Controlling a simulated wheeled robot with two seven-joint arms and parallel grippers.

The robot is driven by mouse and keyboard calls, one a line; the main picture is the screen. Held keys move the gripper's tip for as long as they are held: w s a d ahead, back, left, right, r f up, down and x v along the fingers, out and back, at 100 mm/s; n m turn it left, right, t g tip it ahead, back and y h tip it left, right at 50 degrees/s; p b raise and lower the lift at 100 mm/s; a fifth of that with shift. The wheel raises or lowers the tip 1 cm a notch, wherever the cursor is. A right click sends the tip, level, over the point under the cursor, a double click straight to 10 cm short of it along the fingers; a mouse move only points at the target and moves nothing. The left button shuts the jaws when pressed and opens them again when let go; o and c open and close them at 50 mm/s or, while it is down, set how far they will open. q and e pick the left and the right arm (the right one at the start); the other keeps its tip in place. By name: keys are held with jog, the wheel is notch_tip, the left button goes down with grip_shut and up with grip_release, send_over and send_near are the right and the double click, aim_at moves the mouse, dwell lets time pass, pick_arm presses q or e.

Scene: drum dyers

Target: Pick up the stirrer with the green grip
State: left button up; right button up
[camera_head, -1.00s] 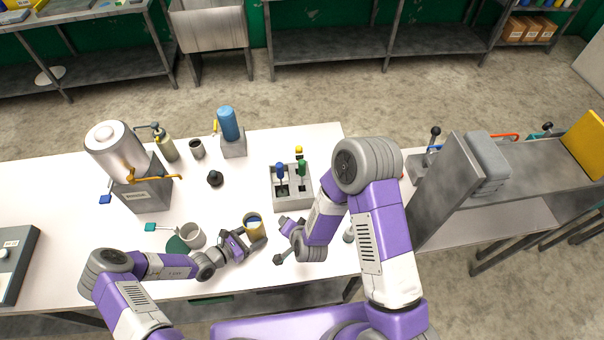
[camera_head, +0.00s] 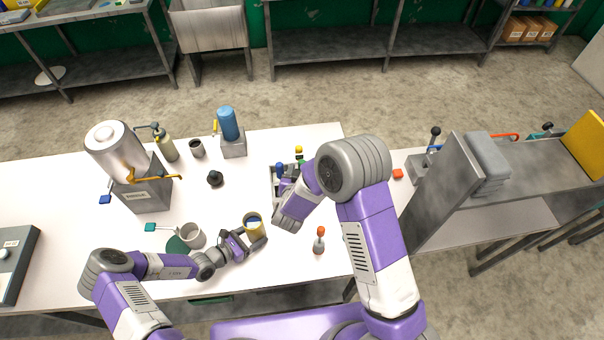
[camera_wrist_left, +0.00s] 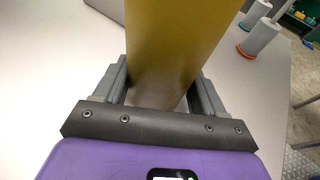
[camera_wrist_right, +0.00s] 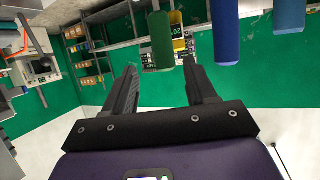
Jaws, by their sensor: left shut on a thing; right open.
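The stirrer with the green grip (camera_wrist_right: 161,40) shows in the right wrist view, just ahead of my open right gripper (camera_wrist_right: 160,80). It is beyond the fingertips, with nothing between the jaws. A stirrer with a blue grip (camera_wrist_right: 226,32) hangs to its right in that view. In the head view my right gripper (camera_head: 287,184) is over the grey rack (camera_head: 274,200) and hides much of it; the blue grip (camera_head: 279,168) and a yellow grip (camera_head: 299,149) show.
A small orange-topped item (camera_head: 319,240) stands on the table right of the cup. A grey cup (camera_head: 192,236), a steel drum (camera_head: 115,150) and a blue cylinder on a stand (camera_head: 228,124) are to the left.

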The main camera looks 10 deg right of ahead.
aim_at(303, 161)
jog(key=shift+a+x, duration=0.15)
jog(key=shift+x, duration=1.55)
jog(key=shift+a+x, duration=0.1)
jog(key=shift+x, duration=1.6)
jog(key=shift+a+r, duration=0.1)
jog(key=shift+r, duration=0.05)
jog(key=c, duration=1)
jog(key=shift+r, duration=5)
